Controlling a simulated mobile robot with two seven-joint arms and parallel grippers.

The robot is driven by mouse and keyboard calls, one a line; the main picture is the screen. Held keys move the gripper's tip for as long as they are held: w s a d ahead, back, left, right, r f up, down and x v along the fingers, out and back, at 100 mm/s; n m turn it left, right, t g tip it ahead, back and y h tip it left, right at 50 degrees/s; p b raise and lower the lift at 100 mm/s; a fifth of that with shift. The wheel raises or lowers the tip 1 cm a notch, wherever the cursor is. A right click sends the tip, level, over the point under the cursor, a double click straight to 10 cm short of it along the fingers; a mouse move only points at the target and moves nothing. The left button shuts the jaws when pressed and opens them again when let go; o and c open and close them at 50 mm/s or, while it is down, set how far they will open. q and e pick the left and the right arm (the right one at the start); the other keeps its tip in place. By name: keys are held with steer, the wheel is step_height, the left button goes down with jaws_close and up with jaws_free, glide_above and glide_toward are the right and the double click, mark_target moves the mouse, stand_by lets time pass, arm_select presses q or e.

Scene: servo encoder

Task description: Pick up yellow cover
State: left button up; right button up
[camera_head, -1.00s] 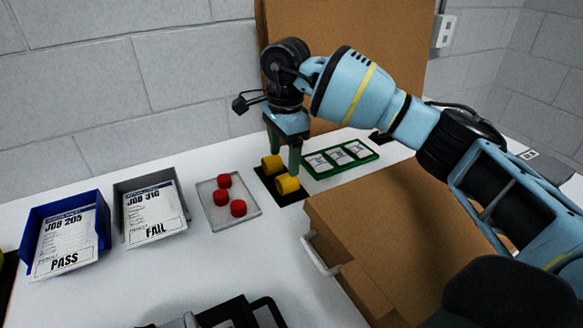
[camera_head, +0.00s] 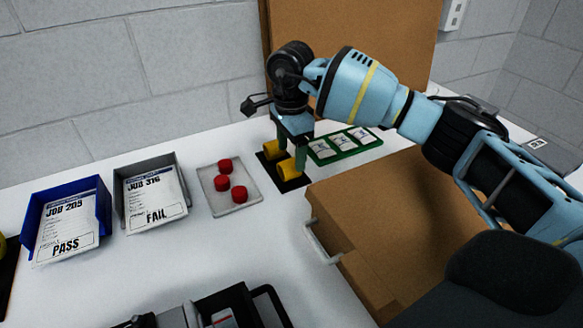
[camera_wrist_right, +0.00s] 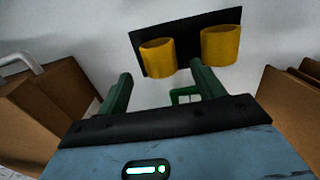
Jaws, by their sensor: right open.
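Two yellow covers lie on a black mat (camera_head: 297,184). The far one (camera_head: 272,150) and the near one (camera_head: 286,169) sit side by side. In the right wrist view they show as cups (camera_wrist_right: 158,57) and (camera_wrist_right: 220,45) on the dark mat (camera_wrist_right: 187,33), ahead of the fingers. My right gripper (camera_head: 291,157) is open, pointing down at the covers, its green fingers close to them. In the right wrist view its fingers (camera_wrist_right: 162,88) are apart with nothing between them; whether they touch a cover I cannot tell.
A tray with red caps (camera_head: 246,206) stands left of the mat. A grey FAIL bin (camera_head: 180,163) and a blue PASS bin (camera_head: 103,206) are farther left. A green board (camera_head: 345,145) lies to the right. A cardboard box (camera_head: 375,205) stands in front right.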

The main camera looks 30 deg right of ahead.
mark_target(292, 161)
steer(key=shift+f, duration=1.85)
steer(key=shift+c, duration=0.5)
steer(key=c, duration=0.9)
